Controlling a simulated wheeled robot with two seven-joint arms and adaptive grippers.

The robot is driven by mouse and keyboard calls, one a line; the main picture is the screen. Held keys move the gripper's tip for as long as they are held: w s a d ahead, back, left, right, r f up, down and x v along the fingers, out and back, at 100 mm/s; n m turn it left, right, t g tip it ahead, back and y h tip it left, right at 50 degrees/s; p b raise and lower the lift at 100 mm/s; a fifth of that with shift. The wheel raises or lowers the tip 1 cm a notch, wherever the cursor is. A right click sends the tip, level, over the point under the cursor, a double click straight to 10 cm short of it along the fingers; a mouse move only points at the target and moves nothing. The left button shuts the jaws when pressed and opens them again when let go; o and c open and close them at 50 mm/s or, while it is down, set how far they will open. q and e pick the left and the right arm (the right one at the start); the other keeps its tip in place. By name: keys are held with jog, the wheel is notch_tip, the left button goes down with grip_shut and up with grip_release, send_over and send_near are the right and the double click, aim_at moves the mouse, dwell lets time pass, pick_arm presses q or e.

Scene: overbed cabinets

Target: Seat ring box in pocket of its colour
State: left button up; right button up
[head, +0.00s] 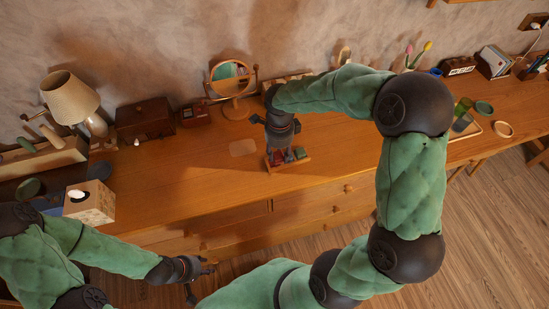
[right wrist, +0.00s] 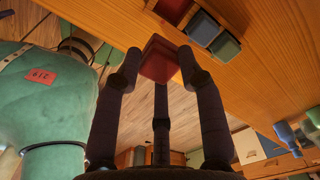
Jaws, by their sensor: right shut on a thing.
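A red ring box (right wrist: 159,60) is held between the fingers of my right gripper (right wrist: 160,72) in the right wrist view. The small wooden tray (head: 290,164) lies near the front edge of the desk in the head view. In the right wrist view its row shows a dark red part (right wrist: 172,9), a blue-grey part (right wrist: 203,28) and a green part (right wrist: 225,46). The held box appears beside the red end, apart from it; its height above the tray is unclear. My left gripper (head: 200,280) is open and empty in front of the desk.
A round mirror (head: 231,80), a dark wooden chest (head: 145,119) and a lamp (head: 74,98) stand at the back left. A tissue box (head: 90,203) is at the left. The desk top (head: 200,185) left of the tray is mostly clear.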

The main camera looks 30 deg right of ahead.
aim_at(275, 152)
jog(key=w+f, duration=0.1)
jog(key=f, duration=0.1)
jog(key=w+f+b, duration=0.1)
jog(key=w+f, duration=0.1)
jog(key=shift+d, duration=0.2)
jog(key=shift+w+f+b, duration=0.15)
jog(key=shift+f+b, duration=0.2)
jog(key=shift+f, duration=0.45)
jog(key=shift+w+f+b, duration=0.1)
jog(key=shift+f+b, duration=0.2)
jog(key=shift+f, duration=0.5)
jog(key=shift+f, duration=0.2)
jog(key=o, duration=0.9)
jog(key=shift+o, duration=0.2)
jog(key=shift+r, duration=0.15)
